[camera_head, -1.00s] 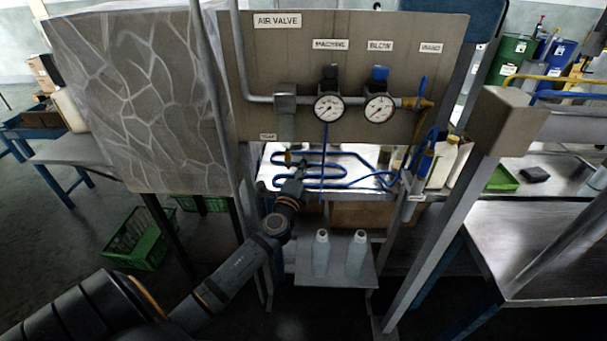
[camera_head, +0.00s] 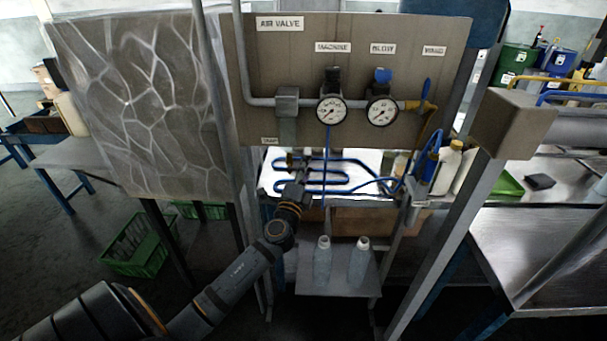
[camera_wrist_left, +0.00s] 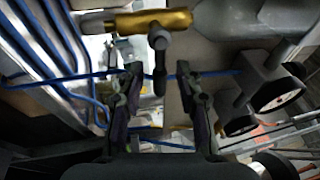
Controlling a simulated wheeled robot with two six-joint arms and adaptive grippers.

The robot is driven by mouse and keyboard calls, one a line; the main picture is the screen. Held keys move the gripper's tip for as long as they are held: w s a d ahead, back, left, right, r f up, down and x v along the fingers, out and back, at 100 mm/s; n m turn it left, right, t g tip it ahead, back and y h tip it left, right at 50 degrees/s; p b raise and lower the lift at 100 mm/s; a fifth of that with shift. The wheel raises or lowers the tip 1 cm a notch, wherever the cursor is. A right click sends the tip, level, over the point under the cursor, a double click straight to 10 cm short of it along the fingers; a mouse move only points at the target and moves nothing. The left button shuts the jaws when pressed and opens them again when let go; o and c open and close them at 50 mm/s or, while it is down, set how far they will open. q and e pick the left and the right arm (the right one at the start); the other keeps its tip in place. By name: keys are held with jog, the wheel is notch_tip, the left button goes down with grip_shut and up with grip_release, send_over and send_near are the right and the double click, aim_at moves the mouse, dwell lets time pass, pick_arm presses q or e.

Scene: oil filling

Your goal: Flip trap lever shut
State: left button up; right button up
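The trap's brass valve (camera_wrist_left: 152,21) lies across the top of the left wrist view, and its dark lever (camera_wrist_left: 158,62) points down the picture from it. My left gripper (camera_wrist_left: 158,72) is open, with a finger on each side of the lever; I see gaps, and contact cannot be told. In the head view the left gripper (camera_head: 301,168) is just below the grey trap pipe (camera_head: 287,131), near the TRAP label (camera_head: 269,141). The lever is too small to make out there. My right gripper is not in view.
Blue tubing (camera_head: 345,182) runs just right of the gripper. Two gauges (camera_head: 331,111) hang on the AIR VALVE panel (camera_head: 355,30). Two bottles (camera_head: 322,262) stand on a low shelf (camera_head: 338,286). A metal post (camera_head: 228,150) stands close on the left.

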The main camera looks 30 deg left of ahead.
pick_arm(q)
jog(key=v, duration=1.2)
jog(key=shift+w, duration=0.1)
jog(key=s+a+f+n+g, duration=0.2)
jog(key=s+f+g, duration=0.1)
jog(key=f, duration=0.9)
jog(key=s+a+f+n+g+h, duration=0.1)
jog(key=s+f+n+g, duration=0.2)
jog(key=f, duration=1)
jog(key=s+a+f+n+g, duration=0.15)
jog(key=f+g, duration=0.25)
jog(key=f, duration=0.8)
jog(key=s+d+f+n+g+h, duration=0.1)
jog(key=s+d+f+n+g, duration=0.1)
jog(key=s+f, duration=0.5)
jog(key=s+d+f+n+g+h, duration=0.1)
jog(key=s+d+f+n+g, duration=0.2)
jog(key=s+f, duration=0.5)
jog(key=s+d+f+n+g+h, duration=0.2)
jog(key=s+d+f, duration=0.3)
jog(key=s, duration=1.1)
notch_tip(320, 180, down, 3)
jog(key=shift+r+n+g+p, duration=0.15)
jog(key=shift+n+g+p, duration=0.25)
jog(key=shift+n+g, duration=0.2)
